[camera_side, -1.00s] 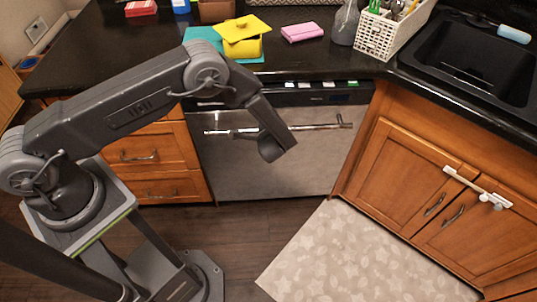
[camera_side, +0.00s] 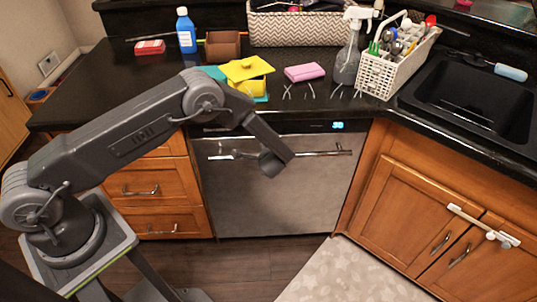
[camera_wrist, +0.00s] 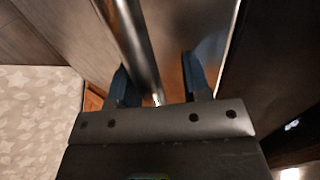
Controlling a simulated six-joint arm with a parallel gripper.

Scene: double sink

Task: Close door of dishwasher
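The dishwasher (camera_side: 272,195) has a steel front door that looks upright and about flush under the counter in the side view. A small blue display (camera_side: 338,126) is lit on its dark top strip. Its horizontal bar handle (camera_side: 322,153) crosses the upper door. My gripper (camera_wrist: 159,82) is at the left-middle of the handle, with its fingertips hidden in the side view. In the wrist view the two dark fingers are spread apart, with the handle bar (camera_wrist: 138,45) running between them, closer to the left finger. I cannot tell whether they touch it.
Wooden drawers (camera_side: 155,190) stand left of the dishwasher and a sink cabinet (camera_side: 430,215) stands right. A pale patterned mat (camera_side: 350,275) lies on the floor. The black counter (camera_side: 110,90) above holds a white caddy (camera_side: 390,72), a spray bottle (camera_side: 347,62) and a pink sponge (camera_side: 304,72).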

